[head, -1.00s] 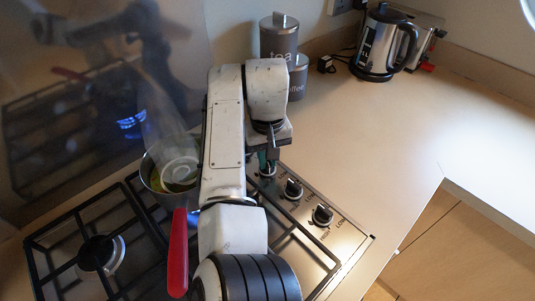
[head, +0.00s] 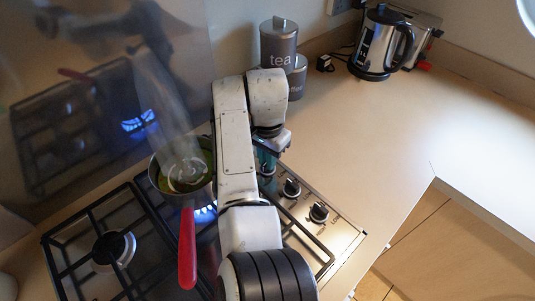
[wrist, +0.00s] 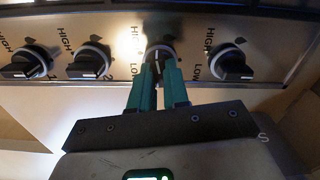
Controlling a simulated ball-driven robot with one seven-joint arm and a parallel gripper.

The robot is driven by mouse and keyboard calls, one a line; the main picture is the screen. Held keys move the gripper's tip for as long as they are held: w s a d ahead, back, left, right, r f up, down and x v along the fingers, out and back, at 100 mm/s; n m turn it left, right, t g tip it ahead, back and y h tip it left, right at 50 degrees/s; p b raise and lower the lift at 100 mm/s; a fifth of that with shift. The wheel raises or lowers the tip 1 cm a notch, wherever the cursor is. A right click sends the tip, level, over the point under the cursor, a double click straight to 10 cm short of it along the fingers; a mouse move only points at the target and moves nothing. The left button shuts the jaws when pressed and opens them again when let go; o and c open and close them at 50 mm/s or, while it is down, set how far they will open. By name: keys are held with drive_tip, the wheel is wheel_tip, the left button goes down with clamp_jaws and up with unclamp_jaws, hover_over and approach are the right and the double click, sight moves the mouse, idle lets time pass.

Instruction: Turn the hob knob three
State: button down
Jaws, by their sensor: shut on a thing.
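Several black hob knobs sit in a row on the steel panel. My gripper (wrist: 158,76) is shut on the third knob from the left (wrist: 160,54) in the wrist view, one teal finger on each side. That knob's own number is hidden there. In the head view my gripper (head: 267,163) is at the panel, beyond two free knobs (head: 291,187) (head: 318,212). The other knobs show in the wrist view, two to the left (wrist: 90,63) (wrist: 27,62) and one to the right (wrist: 231,63). Blue flame (head: 205,211) burns under the pan.
A pan (head: 184,184) with a red handle (head: 187,250) stands on the hob beside my arm, steaming. Tea canister (head: 279,43), another canister (head: 296,78) and kettle (head: 382,42) stand behind. The worktop (head: 390,135) to the right is clear.

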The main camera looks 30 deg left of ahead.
drive_tip(key=m, duration=0.4)
drive_tip(key=shift+r+m+p, duration=0.1)
drive_tip(key=shift+m+p, duration=0.2)
drive_tip(key=shift+p, duration=0.05)
drive_tip(key=m, duration=1)
drive_tip(key=shift+w+m, duration=0.1)
drive_tip(key=shift+m, duration=0.3)
drive_tip(key=m, duration=0.4)
drive_tip(key=shift+m, duration=0.4)
drive_tip(key=c, duration=1.1)
unclamp_jaws()
